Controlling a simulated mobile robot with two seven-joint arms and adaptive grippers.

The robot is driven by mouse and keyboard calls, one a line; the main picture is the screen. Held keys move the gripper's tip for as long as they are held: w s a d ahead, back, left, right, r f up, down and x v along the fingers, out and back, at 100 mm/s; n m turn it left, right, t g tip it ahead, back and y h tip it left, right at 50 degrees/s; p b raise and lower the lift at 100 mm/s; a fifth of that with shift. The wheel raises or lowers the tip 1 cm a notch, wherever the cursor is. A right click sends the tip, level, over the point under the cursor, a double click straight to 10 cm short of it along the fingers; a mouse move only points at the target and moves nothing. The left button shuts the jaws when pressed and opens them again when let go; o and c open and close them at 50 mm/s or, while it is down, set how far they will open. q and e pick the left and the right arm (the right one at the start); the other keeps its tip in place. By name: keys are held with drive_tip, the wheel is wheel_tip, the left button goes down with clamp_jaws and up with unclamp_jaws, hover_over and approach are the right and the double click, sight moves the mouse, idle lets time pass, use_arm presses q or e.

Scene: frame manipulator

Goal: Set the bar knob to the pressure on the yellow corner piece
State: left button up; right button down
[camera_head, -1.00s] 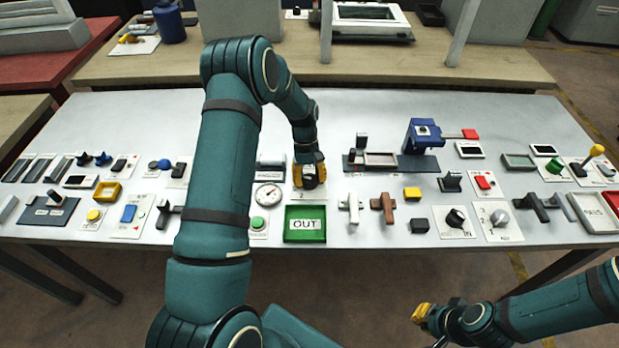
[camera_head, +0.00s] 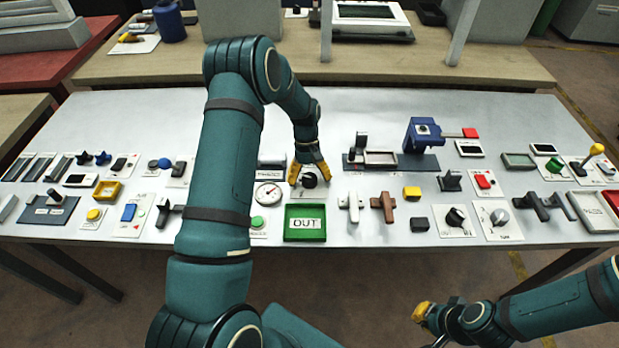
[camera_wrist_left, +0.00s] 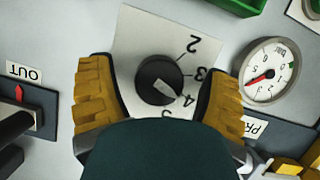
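The bar knob (camera_head: 310,180) is round and black with a white pointer mark, on a white plate with numbers. In the left wrist view the knob (camera_wrist_left: 158,82) has its mark towards about the 4. My left gripper (camera_head: 310,172) is above it, open, with yellow fingers apart on either side of the knob; contact is not visible. A round gauge (camera_wrist_left: 268,75) marked bar, with a red needle, is beside the plate. A yellow piece (camera_wrist_left: 287,166) shows partly at the lower right; I cannot tell if it is the corner piece. My right gripper (camera_head: 425,312) is off the table's front edge.
A green OUT tray (camera_head: 305,224) lies in front of the knob plate. Grey and brown handles (camera_head: 383,206) stand to its right. My left arm hides part of the table.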

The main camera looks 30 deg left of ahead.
use_arm(q)
drive_tip(key=v, duration=1.2)
idle(0.3)
